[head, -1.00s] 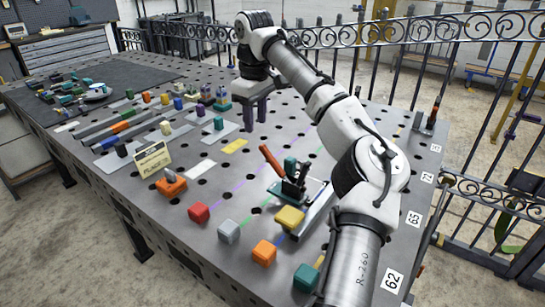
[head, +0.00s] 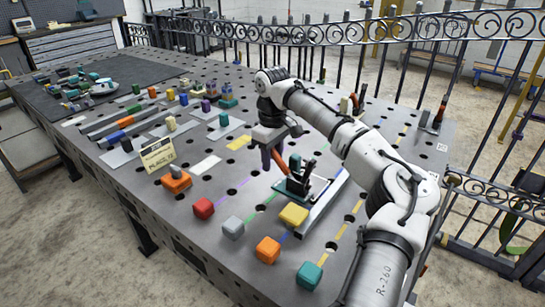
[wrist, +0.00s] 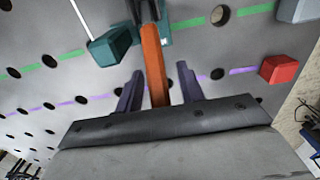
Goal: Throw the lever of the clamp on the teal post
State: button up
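The clamp (head: 298,184) stands on the perforated table, with dark metal parts and teal parts low down and behind. Its orange lever (wrist: 153,62) runs up between my gripper's fingers in the wrist view. In the head view the lever is partly hidden by my gripper (head: 272,160). My gripper (wrist: 159,72) is open, with one purple finger on each side of the lever and a visible gap to each. A teal part (wrist: 166,32) of the clamp is beyond the lever, and a teal block (wrist: 110,46) with a pale rod is to its left.
A yellow block (head: 293,214) sits just in front of the clamp. Red (head: 203,208), grey (head: 232,228), orange (head: 267,250) and teal (head: 309,275) blocks line the front side. An iron fence (head: 330,50) runs behind the table.

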jog(key=shift+f, duration=0.2)
grip_shut()
